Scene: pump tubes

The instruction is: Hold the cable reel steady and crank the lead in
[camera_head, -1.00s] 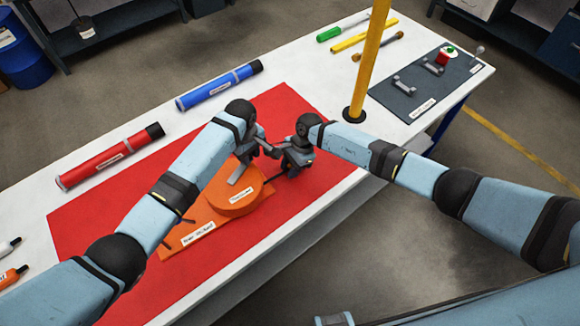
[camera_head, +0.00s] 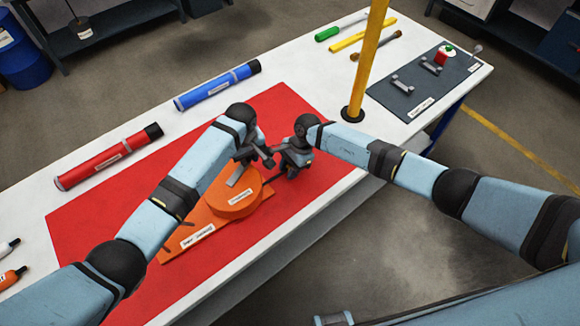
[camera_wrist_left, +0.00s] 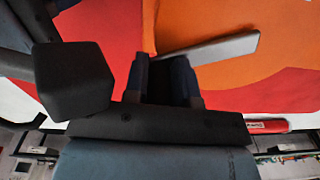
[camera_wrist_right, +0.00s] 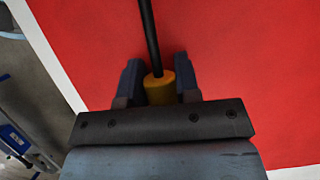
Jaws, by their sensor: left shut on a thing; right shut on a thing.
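The orange cable reel (camera_head: 236,203) lies on an orange base plate (camera_head: 185,240) on the red mat. A grey crank arm (camera_head: 240,174) lies across the reel top; it also shows in the left wrist view (camera_wrist_left: 225,48). My left gripper (camera_head: 262,160) is shut at the crank arm's outer end; the grip itself is hidden between its fingers (camera_wrist_left: 162,62). The two grippers are close together.
A yellow post (camera_head: 366,65) stands right of the mat (camera_head: 90,220). Red (camera_head: 110,158) and blue (camera_head: 218,86) tubes lie behind the reel. A dark board with brackets (camera_head: 425,85) is at the far right. The table's front edge is close to the right gripper.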

